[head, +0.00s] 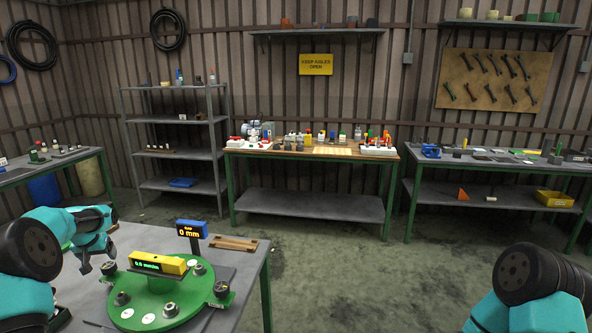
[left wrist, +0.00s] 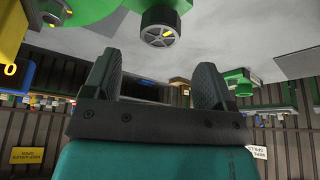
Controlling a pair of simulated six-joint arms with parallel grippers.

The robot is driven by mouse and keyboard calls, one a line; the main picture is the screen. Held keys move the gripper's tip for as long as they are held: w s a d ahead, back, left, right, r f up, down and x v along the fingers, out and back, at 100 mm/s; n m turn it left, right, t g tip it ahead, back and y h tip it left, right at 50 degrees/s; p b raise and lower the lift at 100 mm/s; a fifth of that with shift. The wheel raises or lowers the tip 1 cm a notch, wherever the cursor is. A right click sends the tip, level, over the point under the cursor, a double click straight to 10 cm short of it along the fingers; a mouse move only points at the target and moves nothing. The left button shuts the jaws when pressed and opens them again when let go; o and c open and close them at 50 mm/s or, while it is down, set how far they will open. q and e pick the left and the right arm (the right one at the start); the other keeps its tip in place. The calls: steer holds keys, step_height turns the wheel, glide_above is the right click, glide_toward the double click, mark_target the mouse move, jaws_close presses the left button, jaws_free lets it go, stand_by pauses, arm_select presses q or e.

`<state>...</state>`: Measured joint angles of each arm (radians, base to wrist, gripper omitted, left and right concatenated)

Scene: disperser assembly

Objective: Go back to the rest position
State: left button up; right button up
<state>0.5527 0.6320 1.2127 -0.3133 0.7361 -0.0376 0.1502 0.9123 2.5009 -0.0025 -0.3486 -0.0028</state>
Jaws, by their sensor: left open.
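My left gripper (head: 97,266) hangs in the air at the left of the round green plate in the head view. In the left wrist view its two dark fingers (left wrist: 155,88) stand apart with nothing between them. The green plate (head: 185,300) lies on the near table and carries several dark knobs and white discs.
The near table (head: 250,262) has a wooden piece (head: 233,243) at its back right. Open concrete floor (head: 350,270) lies beyond it. A workbench (head: 310,153) with many small items, a grey shelf rack (head: 178,150) and a right bench (head: 490,160) stand along the far wall.

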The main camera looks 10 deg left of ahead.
mark_target(108, 265)
arm_select(q)
steer(key=v, duration=1)
steer(key=x, duration=1.6)
steer(key=shift+f, duration=0.25)
steer(key=shift+w+f, duration=0.2)
steer(key=shift+n+g+y, duration=0.3)
steer(key=shift+n+y, duration=0.05)
steer(key=shift+n, duration=0.9)
steer(key=shift+n+g+y, duration=0.3)
steer(key=shift+n+y, duration=0.05)
steer(key=shift+n, duration=0.9)
steer(key=shift+n, duration=0.5)
